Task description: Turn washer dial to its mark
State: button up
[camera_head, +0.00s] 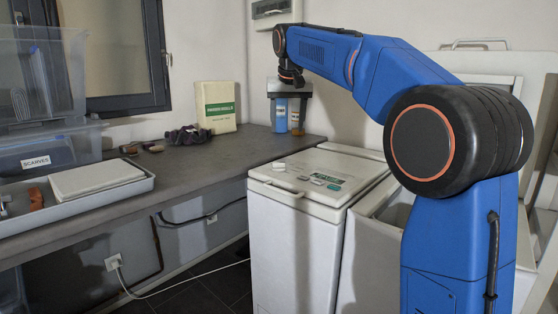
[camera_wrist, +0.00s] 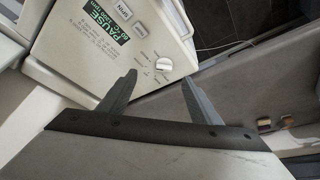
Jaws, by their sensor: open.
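The washer (camera_head: 288,232) is a white toploader beside the counter. Its white round dial (camera_wrist: 163,64) sits on the top panel near one corner, among small buttons; it also shows in the head view (camera_head: 279,166). The dial's mark is too small to make out. My gripper (camera_wrist: 158,74) is open and empty. In the wrist view the dial appears between and just beyond the two fingertips, apart from them. In the head view my gripper (camera_head: 289,125) hangs well above the panel, in front of the bottles.
A tray (camera_head: 140,187) and clear bins (camera_head: 45,146) fill the left. A second white machine (camera_head: 368,225) stands right of the washer, partly behind my arm.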

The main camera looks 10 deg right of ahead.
send_near(279, 163)
jog(key=x, duration=0.8)
jog(key=shift+w+f, duration=0.1)
jog(key=shift+w, duration=0.25)
jog(key=c, duration=1)
